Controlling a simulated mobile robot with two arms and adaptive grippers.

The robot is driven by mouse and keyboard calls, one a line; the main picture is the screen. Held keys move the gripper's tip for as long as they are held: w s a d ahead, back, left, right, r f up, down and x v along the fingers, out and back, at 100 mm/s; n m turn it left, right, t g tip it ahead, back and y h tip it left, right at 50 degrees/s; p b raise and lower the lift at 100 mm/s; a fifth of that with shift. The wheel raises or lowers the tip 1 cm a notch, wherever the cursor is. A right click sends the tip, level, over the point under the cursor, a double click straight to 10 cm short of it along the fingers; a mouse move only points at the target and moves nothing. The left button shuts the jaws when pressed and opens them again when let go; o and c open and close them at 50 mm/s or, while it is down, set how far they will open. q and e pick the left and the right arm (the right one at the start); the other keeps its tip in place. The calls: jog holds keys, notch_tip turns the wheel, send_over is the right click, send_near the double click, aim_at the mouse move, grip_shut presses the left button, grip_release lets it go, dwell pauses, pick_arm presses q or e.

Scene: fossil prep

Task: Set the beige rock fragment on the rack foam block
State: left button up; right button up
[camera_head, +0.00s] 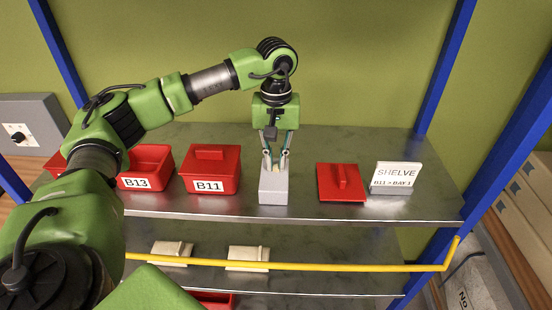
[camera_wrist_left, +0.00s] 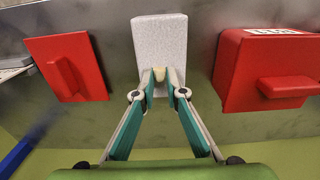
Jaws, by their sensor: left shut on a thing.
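The rack foam block (camera_head: 273,190) is a pale grey block on the metal shelf, between the red B11 box and a red lid. It also shows in the left wrist view (camera_wrist_left: 158,38). My left gripper (camera_head: 275,164) points down over the block with its fingertips at the block's top. It is shut on the small beige rock fragment (camera_wrist_left: 160,78), seen between the fingertips in the left wrist view (camera_wrist_left: 160,84). The fingers hide part of the fragment. I cannot tell whether the fragment touches the foam. My right gripper is not in view.
The red box B11 (camera_head: 212,170) and red box B13 (camera_head: 147,168) stand left of the block. A red lid (camera_head: 341,182) and a SHELVE sign (camera_head: 397,177) lie to the right. A yellow bar (camera_head: 350,267) crosses in front of a lower shelf.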

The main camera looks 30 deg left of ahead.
aim_at(277, 165)
pick_arm(q)
jog(key=o, duration=0.7)
jog(key=shift+f, duration=0.1)
jog(key=shift+r, duration=0.3)
notch_tip(277, 165, up, 7)
jog(key=shift+w+f+b, duration=0.1)
jog(key=shift+f+b, duration=0.1)
jog(key=shift+b, duration=0.95)
notch_tip(277, 165, up, 5)
jog(key=shift+r+p, duration=0.1)
jog(key=shift+p, duration=0.25)
